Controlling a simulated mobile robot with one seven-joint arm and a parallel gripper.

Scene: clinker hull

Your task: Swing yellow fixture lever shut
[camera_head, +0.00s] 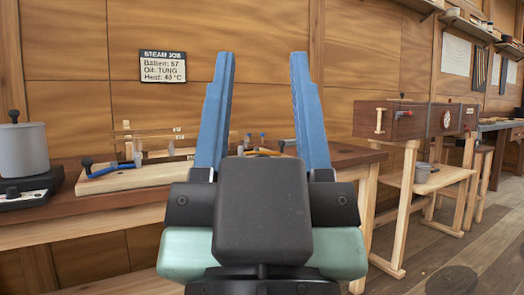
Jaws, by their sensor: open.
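My gripper (262,60) is in the middle of the view with its two blue fingers pointing up and wide apart. It is open and nothing is between the fingers. A yellow lever (265,153) shows small and low behind the gap between my fingers, on the workbench (50,235). My gripper's body hides most of the fixture around it, and I cannot tell how far the lever is swung. A second fixture, a pale wooden board (135,178) with a blue lever (108,170) and a black knob, lies on the bench to the left.
A grey pot (22,150) stands on a black hotplate (28,190) at far left. A sign (162,66) hangs on the plank wall. Open floor lies at lower right.

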